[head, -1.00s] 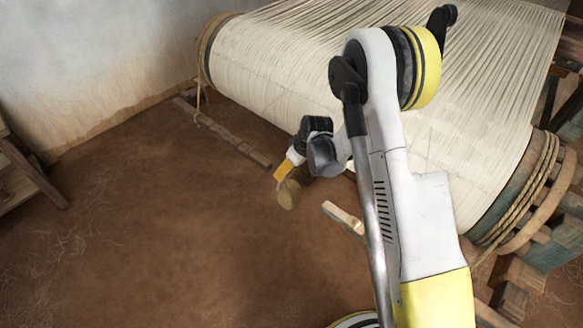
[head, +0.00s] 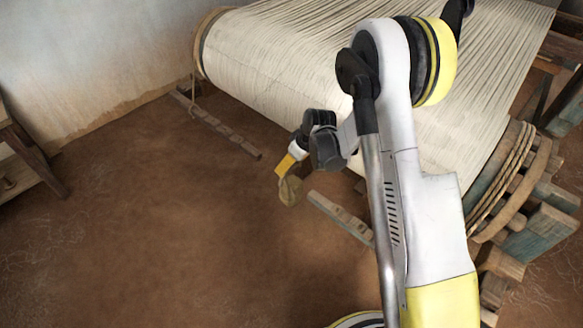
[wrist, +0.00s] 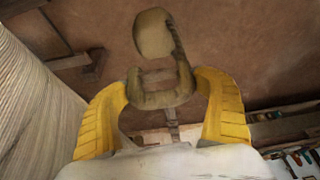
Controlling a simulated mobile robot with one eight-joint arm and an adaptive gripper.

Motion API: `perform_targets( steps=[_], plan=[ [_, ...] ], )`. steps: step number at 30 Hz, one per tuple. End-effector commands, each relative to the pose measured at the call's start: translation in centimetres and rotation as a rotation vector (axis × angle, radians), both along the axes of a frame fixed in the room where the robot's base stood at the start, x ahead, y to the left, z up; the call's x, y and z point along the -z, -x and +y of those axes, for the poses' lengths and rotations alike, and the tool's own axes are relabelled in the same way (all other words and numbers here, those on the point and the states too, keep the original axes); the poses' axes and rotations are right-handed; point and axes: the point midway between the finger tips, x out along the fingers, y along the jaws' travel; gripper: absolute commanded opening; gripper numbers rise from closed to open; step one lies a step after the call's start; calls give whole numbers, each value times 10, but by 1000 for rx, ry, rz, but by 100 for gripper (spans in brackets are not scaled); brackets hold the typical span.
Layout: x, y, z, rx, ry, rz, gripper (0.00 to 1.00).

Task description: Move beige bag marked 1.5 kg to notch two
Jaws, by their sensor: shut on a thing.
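My gripper (head: 286,166) is shut on the strap or loop of a beige-brown bag (head: 290,190), which hangs below the yellow fingers over the floor. In the wrist view the bag (wrist: 153,36) shows beyond the loop, between the two fingers of my gripper (wrist: 165,98). No weight marking can be read. A wooden bar with notches (head: 338,215) lies low, right of the bag and apart from it in the picture. A second notched bar (head: 215,123) runs from the loom's left end. I cannot tell which notch is number two.
The loom's wide cream warp (head: 280,70) slopes behind my arm. Its roller end with rope (head: 505,180) and timber blocks stands at right. A wooden stool or bench (head: 30,160) is at the left edge by the wall. The brown earth floor (head: 130,240) is clear at left.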

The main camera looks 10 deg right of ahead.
Motion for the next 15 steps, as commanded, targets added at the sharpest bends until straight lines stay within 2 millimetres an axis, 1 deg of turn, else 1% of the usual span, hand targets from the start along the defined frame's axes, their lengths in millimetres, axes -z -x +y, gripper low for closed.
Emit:
perform_targets(
  steps=[1,3,8,15],
  plan=[
    [-8,0,1,0,-1,-1,37],
    [-11,0,1,0,-1,-1,36],
    [-11,3,6,0,-1,-1,37],
    [-10,14,21,-2,-1,-1,37]
  ],
)
